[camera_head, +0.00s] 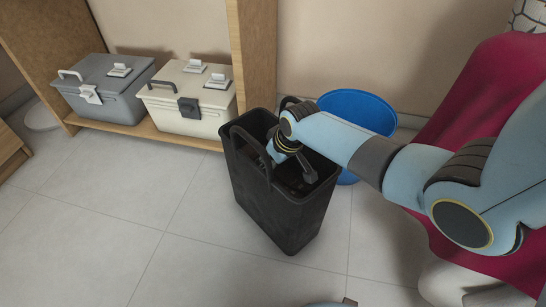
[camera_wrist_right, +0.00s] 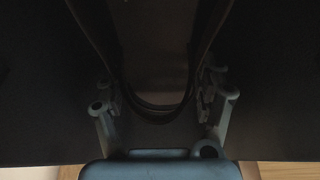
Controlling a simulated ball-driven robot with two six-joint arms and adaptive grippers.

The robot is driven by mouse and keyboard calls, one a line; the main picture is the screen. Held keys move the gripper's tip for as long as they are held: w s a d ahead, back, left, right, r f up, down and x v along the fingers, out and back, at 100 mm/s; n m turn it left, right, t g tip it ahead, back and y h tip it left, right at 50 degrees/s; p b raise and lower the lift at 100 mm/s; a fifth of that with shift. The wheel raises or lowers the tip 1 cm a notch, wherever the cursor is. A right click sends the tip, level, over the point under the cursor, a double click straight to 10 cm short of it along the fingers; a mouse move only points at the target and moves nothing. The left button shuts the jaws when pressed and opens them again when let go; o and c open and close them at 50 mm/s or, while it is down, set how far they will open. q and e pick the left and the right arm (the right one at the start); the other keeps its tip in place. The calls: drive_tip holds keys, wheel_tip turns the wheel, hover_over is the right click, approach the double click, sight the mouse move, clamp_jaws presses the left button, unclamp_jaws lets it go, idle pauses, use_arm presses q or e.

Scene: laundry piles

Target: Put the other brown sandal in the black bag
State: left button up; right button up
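The black bag (camera_head: 275,212) stands upright on the floor in the middle of the head view, its handle (camera_head: 250,150) raised at the left side. My right arm reaches in from the right, and my right gripper (camera_head: 292,170) is down inside the bag's mouth. In the right wrist view its two fingers (camera_wrist_right: 162,105) are spread wide apart. A dark U-shaped edge around a brownish surface (camera_wrist_right: 155,70) lies between them; it is too dark to tell whether this is the sandal or part of the bag. No brown sandal shows clearly. My left gripper is out of view.
A blue bin (camera_head: 358,108) stands just behind the bag at the right. A grey toolbox (camera_head: 105,92) and a cream toolbox (camera_head: 190,100) sit on a low wooden shelf (camera_head: 150,132) at the back left. A dark red cloth (camera_head: 470,90) hangs at the right. The tiled floor at the left is clear.

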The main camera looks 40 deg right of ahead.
drive_tip(key=o, duration=0.5)
drive_tip(key=shift+o, duration=0.2)
drive_tip(key=v, duration=1.2)
